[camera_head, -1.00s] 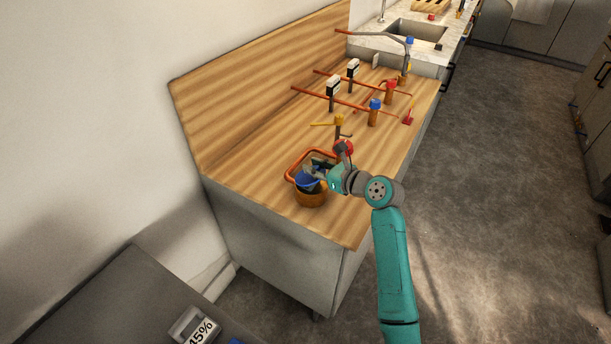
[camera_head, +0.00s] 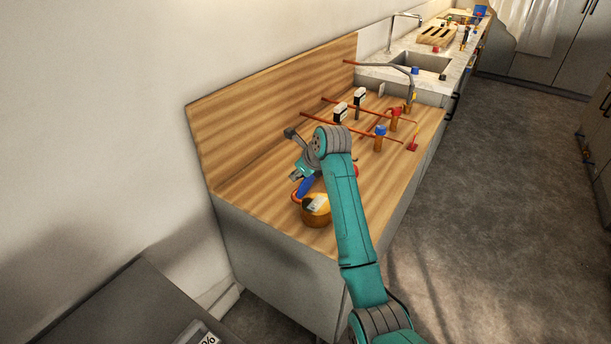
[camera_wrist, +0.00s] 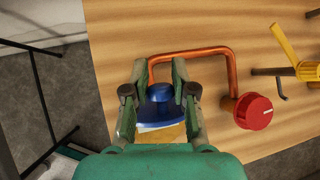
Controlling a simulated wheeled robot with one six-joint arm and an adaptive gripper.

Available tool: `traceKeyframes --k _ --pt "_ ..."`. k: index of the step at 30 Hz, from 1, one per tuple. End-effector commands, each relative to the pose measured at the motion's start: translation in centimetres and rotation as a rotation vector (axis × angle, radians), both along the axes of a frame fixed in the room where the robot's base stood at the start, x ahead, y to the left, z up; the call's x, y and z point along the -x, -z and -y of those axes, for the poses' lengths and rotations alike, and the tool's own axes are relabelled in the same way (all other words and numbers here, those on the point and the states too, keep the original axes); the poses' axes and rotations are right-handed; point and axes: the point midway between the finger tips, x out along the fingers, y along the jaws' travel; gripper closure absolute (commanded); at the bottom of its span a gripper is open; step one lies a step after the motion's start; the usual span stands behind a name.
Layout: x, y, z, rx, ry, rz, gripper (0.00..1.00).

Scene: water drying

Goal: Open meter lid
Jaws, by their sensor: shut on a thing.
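The meter (camera_head: 314,213) is a round brass-coloured body near the front end of the wooden counter. Its blue lid (camera_head: 304,187) stands tilted up at the far side, and part of the pale meter face shows. My gripper (camera_head: 299,177) is at the raised lid, above and behind the meter. In the wrist view, the green fingers of my gripper (camera_wrist: 159,82) are on both sides of the blue lid (camera_wrist: 158,97), shut on it. The meter is mostly hidden there behind the lid and the gripper.
A copper pipe (camera_wrist: 190,52) bends behind the meter to a red knob (camera_wrist: 254,111). A yellow valve (camera_wrist: 287,45) stands further right. More pipes and a blue-capped fitting (camera_head: 379,137) stand farther along the counter. A wooden backboard (camera_head: 270,100) borders the left side.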

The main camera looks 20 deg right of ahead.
Motion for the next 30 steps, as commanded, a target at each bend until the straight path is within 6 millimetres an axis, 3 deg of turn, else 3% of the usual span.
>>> traceKeyframes --k 12,30 --pt "-1.5 1.1 -1.4 -0.005 -0.004 0.001 1.00" --pt "-1.6 1.9 -1.7 -0.007 -0.006 -0.008 1.00"
